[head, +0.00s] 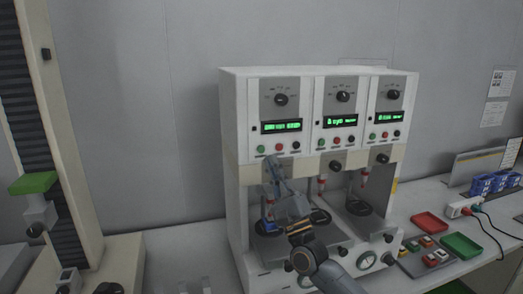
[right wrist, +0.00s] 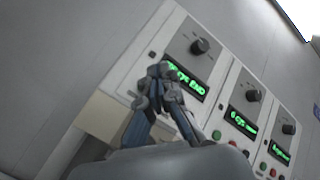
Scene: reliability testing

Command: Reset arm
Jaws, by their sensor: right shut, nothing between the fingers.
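My right arm (head: 330,276) rises from the bottom of the head view. My right gripper (head: 271,165) points up in front of the left station of a white test machine (head: 230,120), just below that station's buttons. Its fingertips are together with nothing between them, as the right wrist view also shows (right wrist: 158,72). In that view the fingers overlap the left green display (right wrist: 198,92), which reads in part "cyc END". Whether the gripper touches the machine I cannot tell. The arm and gripper partly hide the left station's bay. My left gripper is not in view.
The machine has three stations, with dials, displays and buttons above open bays. A tall column machine (head: 70,150) stands at the left.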

